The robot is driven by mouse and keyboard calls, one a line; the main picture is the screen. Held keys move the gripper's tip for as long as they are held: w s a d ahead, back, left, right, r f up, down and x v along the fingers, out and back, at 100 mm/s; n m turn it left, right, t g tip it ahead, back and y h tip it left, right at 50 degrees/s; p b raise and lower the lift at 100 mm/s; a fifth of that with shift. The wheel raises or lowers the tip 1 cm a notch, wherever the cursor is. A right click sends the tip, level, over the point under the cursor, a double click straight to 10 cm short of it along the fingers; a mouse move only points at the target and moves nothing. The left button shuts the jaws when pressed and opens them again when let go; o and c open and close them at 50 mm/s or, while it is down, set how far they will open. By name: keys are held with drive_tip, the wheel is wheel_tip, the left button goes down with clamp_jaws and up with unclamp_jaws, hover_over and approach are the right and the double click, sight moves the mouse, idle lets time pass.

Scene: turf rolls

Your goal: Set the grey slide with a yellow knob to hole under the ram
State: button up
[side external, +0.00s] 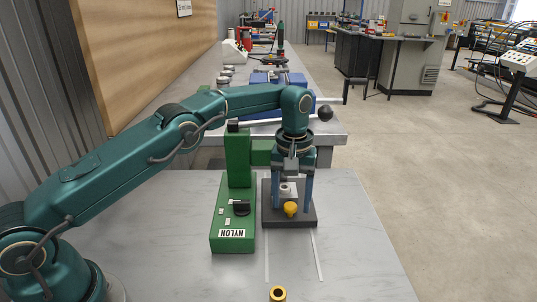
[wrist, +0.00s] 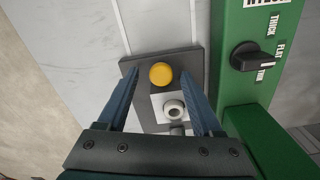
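The yellow knob (side external: 290,209) stands at the front of the dark base (side external: 304,219) beside the green press (side external: 233,200). In the wrist view the knob (wrist: 161,74) is next to the lighter grey slide (wrist: 157,104), which carries a pale round piece with a dark centre (wrist: 174,110). My gripper (side external: 294,207) points down over the base. Its two blue fingers are open, one on each side of the knob, with a gap on both sides in the wrist view (wrist: 160,71). The ram's tip and the hole under it are hidden or unclear behind my gripper.
The press has a NYLON label and a black dial (side external: 241,208). Its green head (side external: 262,152) reaches toward my wrist, close to my fingers. A brass ring (side external: 278,294) lies at the table's front. The table (side external: 355,235) is clear on the right.

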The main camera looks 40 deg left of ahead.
idle(0.3)
drive_tip(key=s+d, duration=0.9)
drive_tip(key=shift+s+d, duration=0.1)
drive_tip(key=shift+s, duration=0.05)
drive_tip(key=s+a+r+t, duration=0.1)
drive_tip(key=a+r+t, duration=0.15)
drive_tip(key=r, duration=0.55)
drive_tip(key=s+a+r+t, duration=0.15)
drive_tip(key=a+r, duration=0.25)
drive_tip(key=r, duration=0.4)
drive_tip(key=s+a+f+m+t, duration=0.1)
drive_tip(key=s+a+f+m, duration=0.2)
drive_tip(key=s, duration=1)
drive_tip(key=shift+a+f+m+t, duration=0.25)
drive_tip(key=shift+a+m, duration=0.65)
drive_tip(key=shift+a, duration=0.7)
